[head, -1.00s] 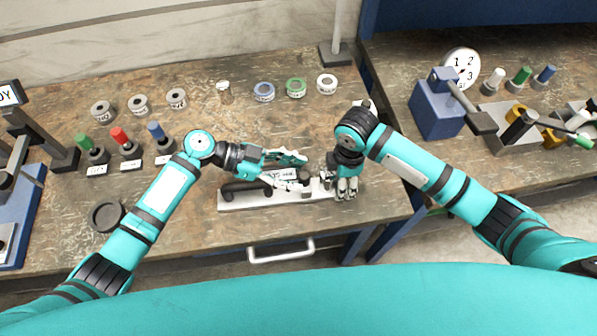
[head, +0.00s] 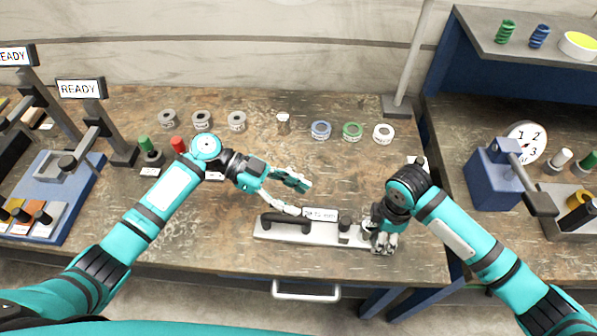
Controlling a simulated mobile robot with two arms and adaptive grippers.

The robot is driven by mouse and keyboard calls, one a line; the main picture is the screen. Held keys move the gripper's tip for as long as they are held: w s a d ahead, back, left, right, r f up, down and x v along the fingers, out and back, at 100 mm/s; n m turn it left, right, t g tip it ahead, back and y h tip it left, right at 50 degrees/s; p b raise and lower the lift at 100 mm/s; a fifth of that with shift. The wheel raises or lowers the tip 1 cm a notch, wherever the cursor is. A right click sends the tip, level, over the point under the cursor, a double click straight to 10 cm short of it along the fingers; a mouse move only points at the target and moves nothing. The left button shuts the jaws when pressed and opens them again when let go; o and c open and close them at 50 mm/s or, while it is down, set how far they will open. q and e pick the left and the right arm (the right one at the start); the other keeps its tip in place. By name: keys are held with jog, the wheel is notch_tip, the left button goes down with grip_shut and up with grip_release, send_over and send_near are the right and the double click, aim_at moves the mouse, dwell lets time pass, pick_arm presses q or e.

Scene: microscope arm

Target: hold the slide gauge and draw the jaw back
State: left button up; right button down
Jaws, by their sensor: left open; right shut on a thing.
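The slide gauge (head: 283,232) lies near the bench's front edge in the head view. It is a long pale metal bar with a black handle at its left, a small label (head: 322,214) behind it and a dark knob (head: 345,222) toward its right. My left gripper (head: 301,196) is open and empty, above and behind the gauge's left half. My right gripper (head: 381,243) is shut at the gauge's right end, and its fingers hide the part they hold. I cannot make out the jaw clearly there.
Several labelled rings, such as a blue one (head: 320,130), stand in a row at the back. A blue fixture with a dial (head: 525,143) stands on the right bench. A READY sign (head: 80,89) stands at left. The bench middle behind the gauge is fairly clear.

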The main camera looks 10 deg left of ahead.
jog(key=shift+c, duration=1.6)
grip_release()
